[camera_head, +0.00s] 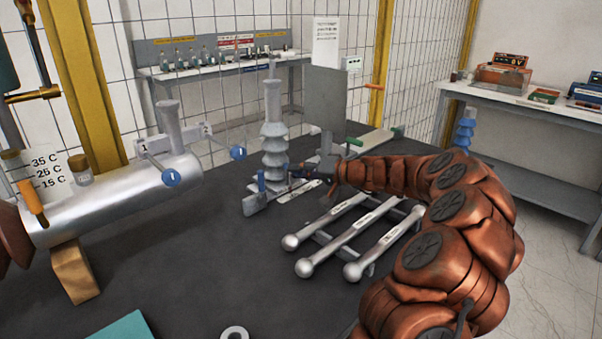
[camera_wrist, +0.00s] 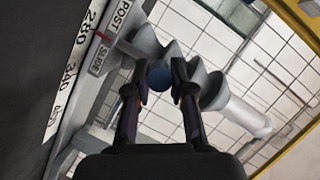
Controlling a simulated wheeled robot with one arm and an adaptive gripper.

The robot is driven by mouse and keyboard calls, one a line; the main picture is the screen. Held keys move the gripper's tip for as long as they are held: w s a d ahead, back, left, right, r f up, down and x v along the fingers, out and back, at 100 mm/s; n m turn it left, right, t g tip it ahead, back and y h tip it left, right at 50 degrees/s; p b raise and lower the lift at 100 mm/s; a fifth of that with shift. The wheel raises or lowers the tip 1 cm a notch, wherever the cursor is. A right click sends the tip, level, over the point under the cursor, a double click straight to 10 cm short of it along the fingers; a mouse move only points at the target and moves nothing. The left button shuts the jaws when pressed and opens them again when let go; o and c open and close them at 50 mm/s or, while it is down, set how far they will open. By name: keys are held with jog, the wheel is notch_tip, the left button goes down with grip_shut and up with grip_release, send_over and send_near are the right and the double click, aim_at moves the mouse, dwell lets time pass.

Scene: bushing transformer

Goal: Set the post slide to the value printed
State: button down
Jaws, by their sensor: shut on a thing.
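A grey ribbed post (camera_head: 273,125) stands on a slide base beyond the middle of the dark table; it also shows in the wrist view (camera_wrist: 225,95). The wrist view shows plates marked POST (camera_wrist: 119,16) and SLIDE (camera_wrist: 99,58), and a white scale (camera_wrist: 70,75) with 280, 340 and a lower number too unclear to read. A short red mark (camera_wrist: 103,36) lies near the scale by 280. My gripper (camera_head: 290,172) is at the post's foot, its fingers closed around a round blue knob (camera_wrist: 159,76).
A printed sheet (camera_head: 326,42) stands behind the post; its text is too small to read. Three ball-ended rods (camera_head: 345,235) lie to the front right. A silver cylinder with blue knobs (camera_head: 125,190) fills the left. A grey upright panel (camera_head: 326,100) stands behind my gripper.

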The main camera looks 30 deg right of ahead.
jog(key=c, duration=1)
grip_release()
jog(key=v, duration=1.2)
